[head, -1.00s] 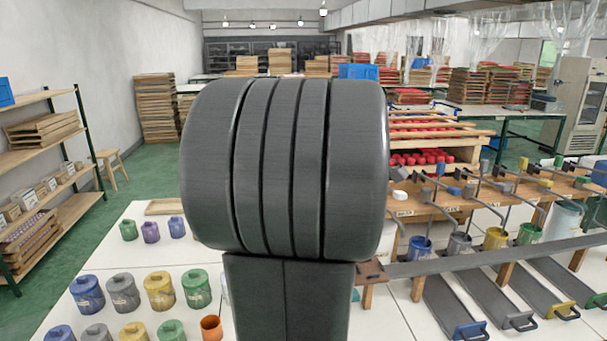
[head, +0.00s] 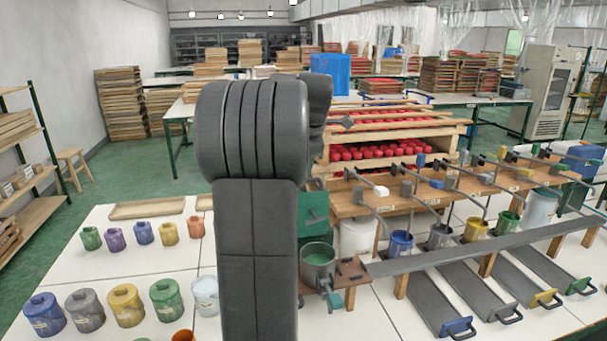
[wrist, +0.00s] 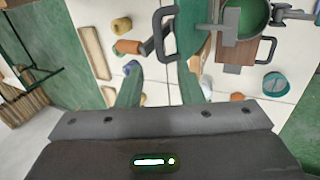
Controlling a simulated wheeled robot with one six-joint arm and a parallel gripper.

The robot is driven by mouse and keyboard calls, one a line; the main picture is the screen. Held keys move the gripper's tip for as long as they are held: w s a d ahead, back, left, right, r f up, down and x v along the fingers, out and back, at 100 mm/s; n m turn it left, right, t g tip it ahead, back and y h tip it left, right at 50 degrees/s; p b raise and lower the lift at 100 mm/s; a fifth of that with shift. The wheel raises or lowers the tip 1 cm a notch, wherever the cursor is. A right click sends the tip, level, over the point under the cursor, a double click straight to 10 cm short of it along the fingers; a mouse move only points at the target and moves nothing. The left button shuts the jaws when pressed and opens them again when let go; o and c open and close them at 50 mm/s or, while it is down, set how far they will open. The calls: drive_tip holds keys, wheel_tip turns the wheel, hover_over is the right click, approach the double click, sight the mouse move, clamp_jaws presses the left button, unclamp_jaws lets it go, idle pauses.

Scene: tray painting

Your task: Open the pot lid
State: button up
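The green paint pot (head: 318,265) stands on a small brown board to the right of my arm in the head view. Its top is uncovered and green paint shows inside. A flat green panel (head: 313,213), seemingly its raised lid, stands upright behind the opening. The pot also shows at the top right of the wrist view (wrist: 250,18), cut off by the edge. My gripper (wrist: 160,70) appears as two green fingers standing apart, with nothing visible between them. It is left of and apart from the pot there, and hidden behind my arm in the head view.
Coloured pots (head: 125,305) stand on the white table at left. A grey rail (head: 480,245) and sloping grey troughs (head: 440,300) lie right of the pot. A wooden rack with red items (head: 380,150) stands behind. Bare white table shows at front right.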

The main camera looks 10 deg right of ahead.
drive_tip(key=x, duration=0.6)
drive_tip(key=shift+p, duration=0.3)
drive_tip(key=shift+c, duration=0.3)
clamp_jaws()
